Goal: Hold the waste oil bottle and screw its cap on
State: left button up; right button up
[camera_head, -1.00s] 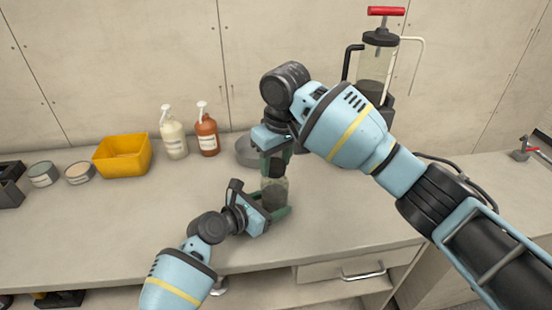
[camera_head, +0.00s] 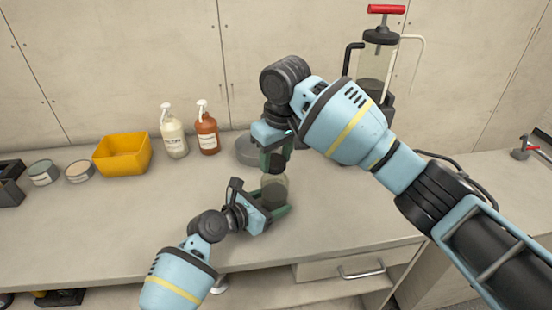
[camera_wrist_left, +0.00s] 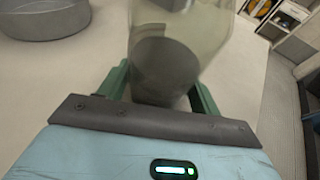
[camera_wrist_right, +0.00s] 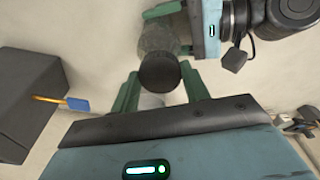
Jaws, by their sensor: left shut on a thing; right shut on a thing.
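The waste oil bottle (camera_head: 274,188) is clear with dark contents and stands roughly upright over the bench. My left gripper (camera_head: 278,208) is shut around its lower part; in the left wrist view the bottle (camera_wrist_left: 165,60) is between the green fingers. The black cap (camera_wrist_right: 160,72) is between the fingers of my right gripper (camera_wrist_right: 162,90), which is shut on it. In the head view the cap (camera_head: 277,161) is just above the bottle's top and appears apart from it. The bottle's mouth is not clearly visible.
A grey round pan (camera_head: 247,150) lies behind the grippers. A yellow bin (camera_head: 122,153), pump bottles (camera_head: 173,133) and round tins (camera_head: 79,172) stand at the left. An extractor with a red handle (camera_head: 385,10) stands behind my right arm. The front bench left of the grippers is clear.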

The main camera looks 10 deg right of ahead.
jog(key=shift+r, duration=0.45)
pick_arm(q)
jog(key=o, duration=0.9)
jog(key=shift+o, duration=0.2)
jog(key=shift+a, duration=0.1)
jog(key=v, duration=1.2)
jog(key=shift+r, duration=0.1)
